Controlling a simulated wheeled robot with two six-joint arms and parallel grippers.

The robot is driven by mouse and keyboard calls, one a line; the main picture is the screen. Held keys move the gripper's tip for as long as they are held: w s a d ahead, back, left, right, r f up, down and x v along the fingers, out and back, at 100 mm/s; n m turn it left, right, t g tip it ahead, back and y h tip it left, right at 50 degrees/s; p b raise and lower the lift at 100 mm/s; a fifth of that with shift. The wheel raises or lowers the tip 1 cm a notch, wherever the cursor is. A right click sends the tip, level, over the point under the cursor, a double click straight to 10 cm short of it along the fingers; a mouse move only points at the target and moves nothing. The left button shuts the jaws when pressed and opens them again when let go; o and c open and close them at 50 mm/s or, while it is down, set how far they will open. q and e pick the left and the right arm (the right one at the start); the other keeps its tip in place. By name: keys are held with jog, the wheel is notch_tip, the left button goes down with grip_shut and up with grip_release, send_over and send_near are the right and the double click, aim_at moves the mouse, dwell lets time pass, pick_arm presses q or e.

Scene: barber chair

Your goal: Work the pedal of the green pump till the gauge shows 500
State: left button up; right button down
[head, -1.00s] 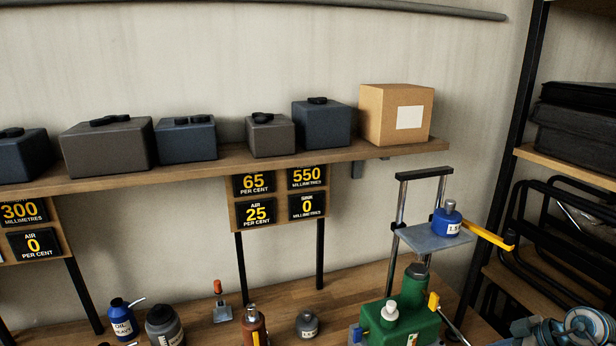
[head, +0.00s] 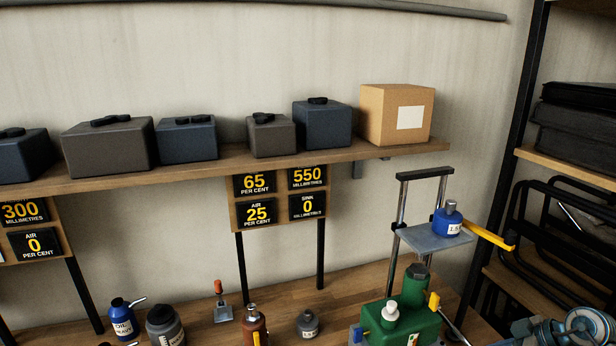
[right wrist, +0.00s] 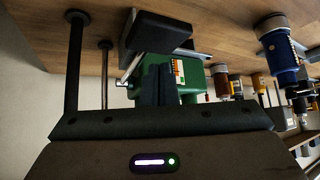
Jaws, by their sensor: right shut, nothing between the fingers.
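The green pump (head: 405,325) stands on the bench at the lower right of the head view, cut off by the bottom edge. It also shows in the right wrist view (right wrist: 190,76). A dark flat pad on a grey arm (right wrist: 155,32) sits beside it there; I cannot tell for sure whether this is the pedal. The display board (head: 280,197) behind the bench reads 65 per cent, 550 millimetres, air 25 per cent and sink 0. My right gripper (right wrist: 157,72) is shut and empty, in front of the green pump. My left gripper is not in view.
A grey platform (head: 422,241) carries a blue bottle, with a yellow lever (head: 488,236) at its right. Several bottles stand on the bench left of the pump. A second board (head: 35,242) reads 300 and air 0. A black-framed rack (head: 575,160) closes the right side.

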jog(key=shift+f, duration=0.2)
dwell(0.5)
jog(key=shift+s+f+b, duration=0.1)
jog(key=shift+f+b, duration=0.45)
jog(key=shift+f, duration=0.6)
jog(key=shift+f+b, duration=0.55)
jog(key=shift+f, duration=0.6)
jog(key=shift+w+a+f+b, duration=0.15)
jog(key=shift+f+b, duration=0.15)
jog(key=shift+f, duration=0.45)
jog(key=shift+w+f+b, duration=0.15)
jog(key=shift+f+b, duration=0.15)
jog(key=shift+f, duration=0.5)
jog(key=shift+w+a+f+b, duration=0.15)
jog(key=shift+f+b, duration=0.15)
jog(key=shift+f, duration=0.45)
